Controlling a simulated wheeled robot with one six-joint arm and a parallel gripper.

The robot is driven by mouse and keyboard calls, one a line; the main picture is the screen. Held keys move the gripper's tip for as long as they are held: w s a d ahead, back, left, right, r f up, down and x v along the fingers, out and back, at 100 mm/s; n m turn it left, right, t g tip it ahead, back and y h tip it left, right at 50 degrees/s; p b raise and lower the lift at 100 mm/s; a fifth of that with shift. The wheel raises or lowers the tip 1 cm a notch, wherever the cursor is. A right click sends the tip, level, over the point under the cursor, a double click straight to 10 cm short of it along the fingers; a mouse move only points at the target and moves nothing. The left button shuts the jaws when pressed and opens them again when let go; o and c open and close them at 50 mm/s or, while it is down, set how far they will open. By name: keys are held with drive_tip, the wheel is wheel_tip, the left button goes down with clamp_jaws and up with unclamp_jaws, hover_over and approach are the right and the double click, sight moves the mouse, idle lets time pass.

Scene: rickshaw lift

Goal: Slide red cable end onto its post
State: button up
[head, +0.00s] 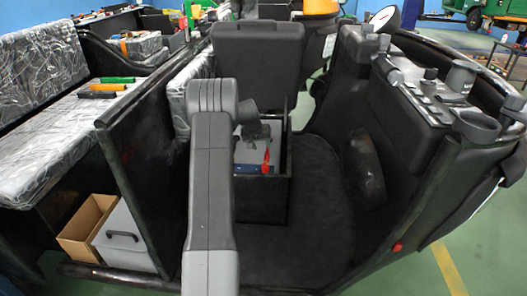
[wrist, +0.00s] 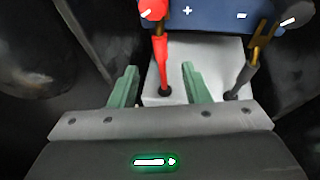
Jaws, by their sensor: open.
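The red cable (wrist: 161,55) shows in the wrist view. In the head view the red cable (head: 266,161) is a small red strip by the grey battery (head: 247,155), partly hidden by my arm.
A black cable (wrist: 248,70) with a brass-coloured part stands at the right, by the minus mark on the blue strip (wrist: 215,14). The battery sits in a dark box (head: 262,198) under a raised seat (head: 257,50). A dark panel (head: 150,160) stands left.

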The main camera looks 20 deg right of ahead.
sight(266, 155)
drive_tip(key=shift+v, duration=2.15)
drive_tip(key=shift+f, duration=0.15)
drive_tip(key=b+x, duration=0.1)
drive_tip(key=x, duration=1.2)
drive_tip(key=shift+d+f+b, duration=0.2)
drive_tip(key=shift+f+b, duration=0.1)
drive_tip(key=shift+w+r, duration=0.2)
drive_tip(key=shift+r, duration=0.05)
drive_tip(key=shift+w+d+f+p, duration=0.2)
drive_tip(key=shift+w+d+p, duration=0.15)
drive_tip(key=shift+w, duration=0.45)
drive_tip(key=shift+s, duration=0.15)
